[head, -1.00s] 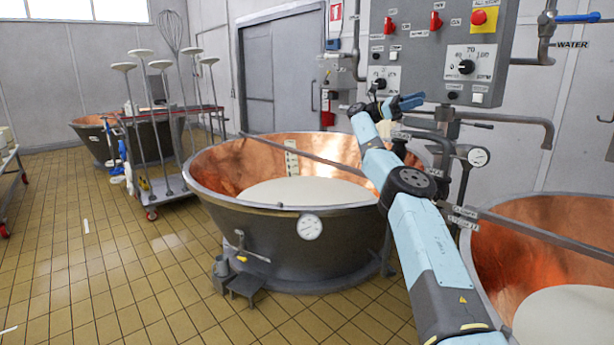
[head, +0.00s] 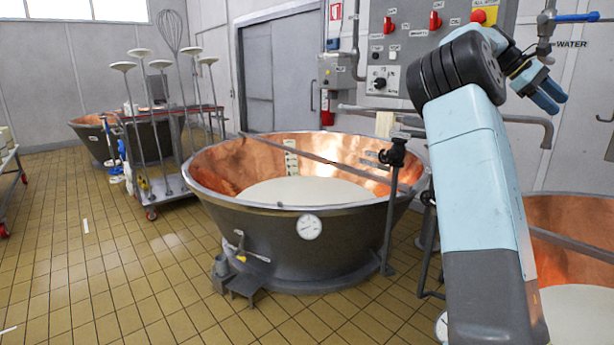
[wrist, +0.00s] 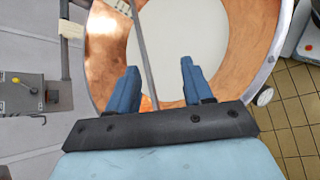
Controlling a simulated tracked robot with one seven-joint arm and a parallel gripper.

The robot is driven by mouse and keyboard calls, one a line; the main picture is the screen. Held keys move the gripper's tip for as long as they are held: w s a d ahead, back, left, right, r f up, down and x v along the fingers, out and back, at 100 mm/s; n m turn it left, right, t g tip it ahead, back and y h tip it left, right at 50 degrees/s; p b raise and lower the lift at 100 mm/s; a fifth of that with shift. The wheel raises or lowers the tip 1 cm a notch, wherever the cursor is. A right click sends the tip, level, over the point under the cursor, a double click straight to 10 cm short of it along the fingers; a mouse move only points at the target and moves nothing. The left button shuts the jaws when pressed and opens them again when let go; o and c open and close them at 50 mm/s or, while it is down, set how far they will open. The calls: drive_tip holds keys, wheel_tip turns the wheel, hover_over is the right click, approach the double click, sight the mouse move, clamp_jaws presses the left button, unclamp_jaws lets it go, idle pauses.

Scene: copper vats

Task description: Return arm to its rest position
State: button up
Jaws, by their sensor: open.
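My arm is light blue and grey and rises at the right of the head view. My gripper (head: 549,90) is at the upper right there, in front of the wall by the control panel, with blue fingers angled down to the right. In the wrist view my gripper (wrist: 154,85) has its two blue fingers spread apart with nothing between them. Beyond the fingers lies the copper vat (wrist: 262,50) with pale liquid (wrist: 180,50), seen from above.
The middle copper vat (head: 300,252) holds pale liquid and has a bar (head: 315,157) across it. Another vat (head: 565,220) stands at the right, partly behind my arm. A control panel (head: 415,50) and pipes are on the wall. A tool trolley (head: 160,185) stands left; the tiled floor (head: 90,270) there is mostly clear.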

drive_tip(key=s+a+f+m+t+y, duration=0.1)
drive_tip(key=s+a+f+t+y, duration=0.2)
drive_tip(key=s+a+f, duration=0.3)
drive_tip(key=s+a+f+m+t+y, duration=0.1)
drive_tip(key=s+a+f+t+y, duration=0.2)
drive_tip(key=s+a, duration=1.2)
drive_tip(key=s+a+f+m+t+y, duration=0.2)
drive_tip(key=s+a+f+t, duration=0.3)
drive_tip(key=a, duration=1.3)
drive_tip(key=s+f, duration=0.4)
drive_tip(key=s, duration=0.2)
drive_tip(key=shift+s+a+f+y, duration=0.2)
drive_tip(key=shift+s+a+y, duration=0.1)
drive_tip(key=shift+y, duration=0.1)
